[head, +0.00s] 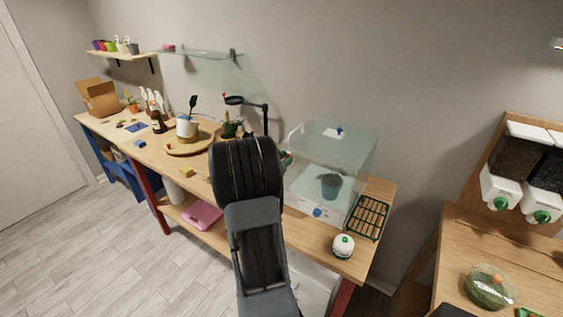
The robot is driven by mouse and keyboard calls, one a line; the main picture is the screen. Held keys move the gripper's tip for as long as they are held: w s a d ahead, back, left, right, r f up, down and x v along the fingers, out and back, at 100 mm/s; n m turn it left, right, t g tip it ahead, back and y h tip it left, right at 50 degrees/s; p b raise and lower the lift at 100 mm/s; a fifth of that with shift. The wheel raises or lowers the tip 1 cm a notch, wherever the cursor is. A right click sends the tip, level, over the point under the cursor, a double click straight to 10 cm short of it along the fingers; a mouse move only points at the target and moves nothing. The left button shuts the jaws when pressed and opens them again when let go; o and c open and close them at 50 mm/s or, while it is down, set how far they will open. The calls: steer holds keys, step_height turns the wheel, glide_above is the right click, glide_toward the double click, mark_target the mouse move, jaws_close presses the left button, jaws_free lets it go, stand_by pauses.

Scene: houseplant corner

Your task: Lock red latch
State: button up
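A clear glass case (350,157) with a pale base stands on the wooden bench, just right of my arm. A dark teal pot is inside it. A blue knob (317,212) is on the front of its base, and another blue piece (339,131) is near its top. I cannot make out a red latch for certain. A small reddish and green bit shows at the case's left edge, partly behind my arm, too small to tell what it is. My arm rises through the middle of the view and hides its own end, so my gripper is not visible.
A white pot with a plant (187,126) stands on a round wooden tray (178,151) to the left. Another table (470,240) stands at right. The floor at left is clear.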

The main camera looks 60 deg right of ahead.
jaws_close()
steer(key=n, duration=0.2)
steer(key=w+n+h, duration=0.1)
steer(key=n, duration=0.1)
steer(key=shift+w+n, duration=0.2)
steer(key=shift+n, duration=0.1)
steer(key=shift+o, duration=1.9)
jaws_free()
steer(key=shift+a, duration=0.1)
steer(key=b+v, duration=0.3)
steer(key=v, duration=1)
steer(key=shift+a, duration=0.3)
